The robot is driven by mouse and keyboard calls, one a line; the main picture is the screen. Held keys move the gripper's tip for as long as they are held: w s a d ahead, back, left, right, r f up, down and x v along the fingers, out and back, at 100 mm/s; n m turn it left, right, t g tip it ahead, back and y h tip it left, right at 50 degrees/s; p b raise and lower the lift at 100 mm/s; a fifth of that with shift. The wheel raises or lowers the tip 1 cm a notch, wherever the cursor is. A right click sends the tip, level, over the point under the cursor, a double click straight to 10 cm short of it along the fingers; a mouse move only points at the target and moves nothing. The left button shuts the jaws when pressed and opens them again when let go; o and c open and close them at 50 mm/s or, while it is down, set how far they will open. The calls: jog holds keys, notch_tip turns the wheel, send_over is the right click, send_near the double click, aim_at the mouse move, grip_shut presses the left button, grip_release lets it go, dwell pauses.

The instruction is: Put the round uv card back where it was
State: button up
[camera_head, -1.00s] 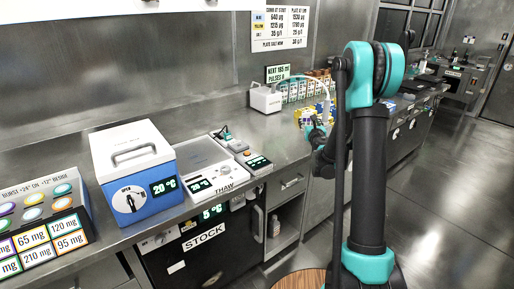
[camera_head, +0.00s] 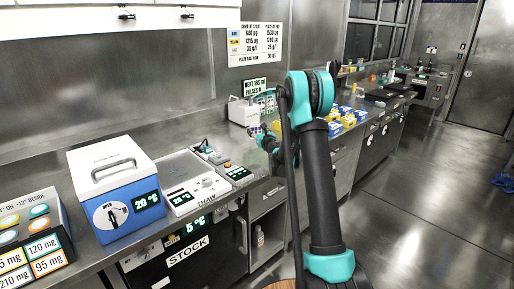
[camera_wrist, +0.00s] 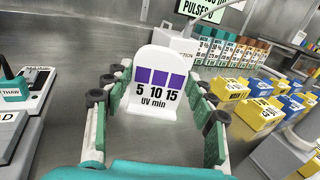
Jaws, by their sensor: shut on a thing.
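The round-topped white UV card (camera_wrist: 155,78) is in the wrist view, with purple squares above "5 10 15 UV min". My gripper (camera_wrist: 157,100) is shut on it, with a finger at each side, and the card stands upright facing the camera.
Yellow boxes (camera_wrist: 226,89) and blue boxes (camera_wrist: 258,112) are to the right. A white device (camera_head: 243,111) is near the wall. The thaw block (camera_head: 190,183) and blue cooler (camera_head: 117,187) stand left on the bench.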

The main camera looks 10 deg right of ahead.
notch_tip(320, 180, down, 9)
dwell(0.5)
jog(key=o, duration=0.7)
jog(key=shift+f, duration=0.15)
jog(key=o, duration=0.4)
jog(key=shift+o, duration=0.2)
